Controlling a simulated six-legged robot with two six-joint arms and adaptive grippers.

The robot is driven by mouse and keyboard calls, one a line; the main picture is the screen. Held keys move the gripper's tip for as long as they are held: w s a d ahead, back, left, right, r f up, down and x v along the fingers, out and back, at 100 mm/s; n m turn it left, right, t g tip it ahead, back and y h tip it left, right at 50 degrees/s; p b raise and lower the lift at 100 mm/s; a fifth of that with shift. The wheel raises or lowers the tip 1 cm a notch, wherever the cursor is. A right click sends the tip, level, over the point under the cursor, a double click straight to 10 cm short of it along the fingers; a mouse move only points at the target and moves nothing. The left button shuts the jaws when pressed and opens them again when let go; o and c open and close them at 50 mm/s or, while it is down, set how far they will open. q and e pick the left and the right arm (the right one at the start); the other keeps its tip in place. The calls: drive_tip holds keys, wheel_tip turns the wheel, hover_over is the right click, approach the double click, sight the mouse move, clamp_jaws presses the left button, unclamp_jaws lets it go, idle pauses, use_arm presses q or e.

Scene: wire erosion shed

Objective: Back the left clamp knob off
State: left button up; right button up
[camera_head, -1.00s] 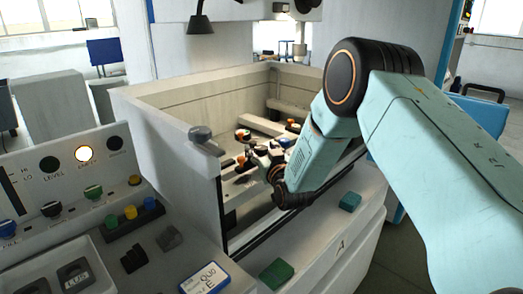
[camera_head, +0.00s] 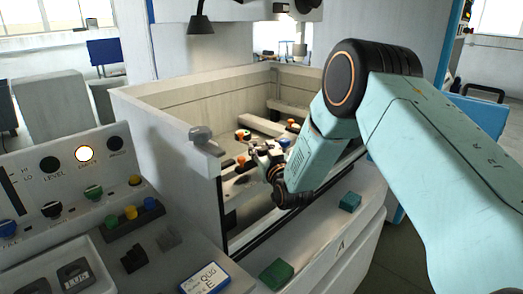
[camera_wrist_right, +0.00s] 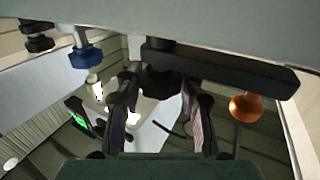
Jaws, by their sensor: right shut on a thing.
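My right gripper (camera_head: 262,154) reaches into the open machine tank (camera_head: 163,120), by the clamps. In the right wrist view its two dark fingers (camera_wrist_right: 160,92) are closed in around a dark knob (camera_wrist_right: 160,80) at the left end of a black clamp bar (camera_wrist_right: 225,68). The fingers and shadow hide most of this knob, and I cannot tell for certain that it is the left clamp knob. An orange ball knob (camera_wrist_right: 246,107) hangs at the bar's right end, outside the fingers. In the head view, orange knobs show beside the gripper (camera_head: 240,160) and behind it (camera_head: 243,134). My left gripper is not in view.
The tank's front wall and its corner cap (camera_head: 201,134) stand close to my right arm. A control panel (camera_head: 70,185) with coloured knobs is at left. A blue-and-white box (camera_head: 204,279) and green blocks (camera_head: 277,273) (camera_head: 350,201) lie on the ledges in front.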

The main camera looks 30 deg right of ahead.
drive_tip(key=shift+d+n+y, duration=0.1)
drive_tip(key=shift+n+y, duration=0.2)
drive_tip(key=shift+y, duration=0.2)
drive_tip(key=shift+n+y, duration=1.2)
drive_tip(key=shift+y, duration=0.7)
drive_tip(key=shift+n+g+y+b, duration=0.5)
drive_tip(key=shift+n+y, duration=1)
drive_tip(key=shift+y, duration=1.1)
drive_tip(key=shift+r, duration=0.1)
drive_tip(key=o, duration=1.2)
